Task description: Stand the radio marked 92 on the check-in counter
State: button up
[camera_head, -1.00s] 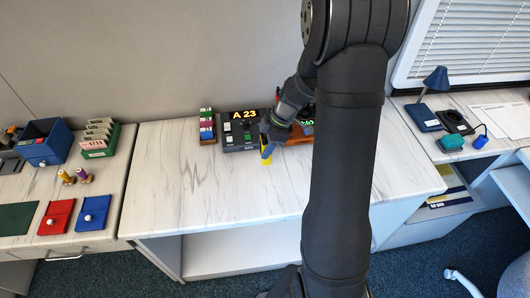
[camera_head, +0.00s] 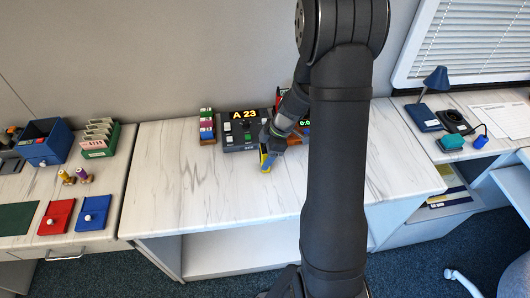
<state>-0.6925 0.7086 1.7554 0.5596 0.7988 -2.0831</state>
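The marbled counter (camera_head: 190,185) in the middle is probably the check-in counter. My gripper (camera_head: 266,163) is low over its top, in front of the grey console. Blue and yellow parts show at its tip. I cannot tell whether they are its fingers or a held thing, nor whether it is open or shut. I can read no 92 anywhere, so I cannot single out the radio. My arm hides the counter's right-middle part.
A grey console (camera_head: 239,138) with an "A 23" display and a colored rack (camera_head: 207,126) stand at the counter's back. A device with green digits (camera_head: 306,126) is partly hidden. A blue lamp (camera_head: 434,80) stands right. The counter's left half is clear.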

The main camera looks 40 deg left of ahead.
aim_at(264, 146)
jog(key=v, duration=1.2)
jog(key=shift+r, duration=0.2)
jog(key=shift+a+f, duration=0.1)
jog(key=x, duration=1.1)
jog(key=shift+s+f, duration=0.15)
jog(key=shift+f, duration=0.1)
jog(key=shift+a, duration=0.15)
jog(key=shift+r, duration=1.8)
jog(key=shift+f, duration=0.1)
